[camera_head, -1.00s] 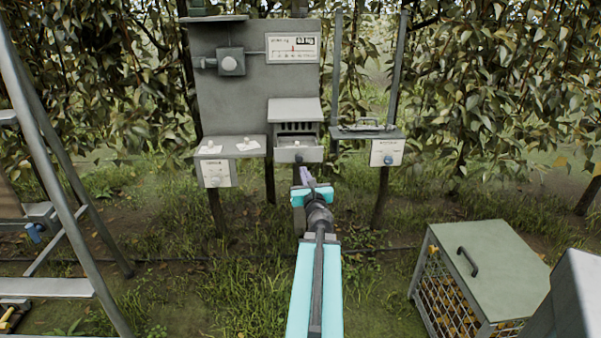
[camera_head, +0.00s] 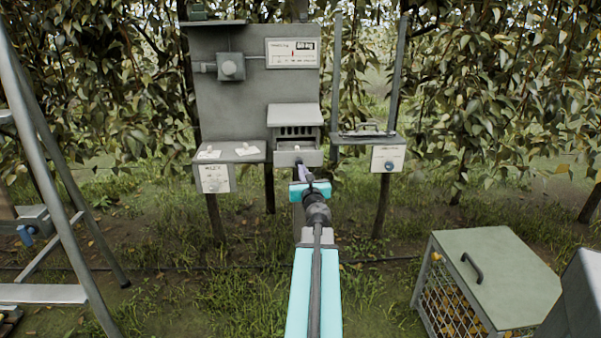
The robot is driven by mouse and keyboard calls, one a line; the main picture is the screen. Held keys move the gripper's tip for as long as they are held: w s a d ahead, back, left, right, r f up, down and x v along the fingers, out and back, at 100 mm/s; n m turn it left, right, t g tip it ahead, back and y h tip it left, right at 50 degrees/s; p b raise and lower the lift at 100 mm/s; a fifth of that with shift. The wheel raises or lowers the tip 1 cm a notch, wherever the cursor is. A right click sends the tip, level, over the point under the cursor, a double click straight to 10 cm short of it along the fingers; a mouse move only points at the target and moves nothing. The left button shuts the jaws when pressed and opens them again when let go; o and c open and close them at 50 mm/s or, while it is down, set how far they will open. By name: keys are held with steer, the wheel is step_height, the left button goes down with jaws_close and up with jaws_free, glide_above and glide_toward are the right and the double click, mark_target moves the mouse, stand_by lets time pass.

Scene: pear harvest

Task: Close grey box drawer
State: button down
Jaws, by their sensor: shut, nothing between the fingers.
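The grey box (camera_head: 295,114) is mounted on the right part of a grey upright panel, with a sloped lid and a slotted front. Its drawer (camera_head: 287,158) sticks out at the bottom, and a small pale item shows inside it. My gripper (camera_head: 302,166) is shut and empty, pointing at the drawer front from below and in front. Its tip overlaps the drawer front's lower edge in the picture; I cannot tell whether it touches. The gripper hides part of the drawer front's knob area.
A shelf (camera_head: 238,152) with white papers is left of the box. Another small shelf (camera_head: 365,138) with two uprights is to the right. A ladder (camera_head: 50,160) stands at left. A green-lidded crate (camera_head: 500,262) stands at lower right. Grass lies between.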

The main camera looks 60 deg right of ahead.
mark_target(300, 154)
steer(key=shift+x, duration=0.8)
steer(key=shift+s+d+f+b+x, duration=0.15)
steer(key=shift+b+x, duration=0.1)
steer(key=shift+x, duration=1.95)
steer(key=shift+s+d+f+b+x, duration=0.15)
steer(key=shift+b+x, duration=0.1)
steer(key=shift+x, duration=1.9)
steer(key=shift+s+d+b+x, duration=0.15)
steer(key=shift+b+x, duration=0.1)
steer(key=shift+x, duration=1.95)
steer(key=shift+w+d, duration=0.1)
steer(key=shift+w, duration=0.05)
steer(key=shift+d+r, duration=0.1)
steer(key=shift+r, duration=0.15)
steer(key=shift+r, duration=0.1)
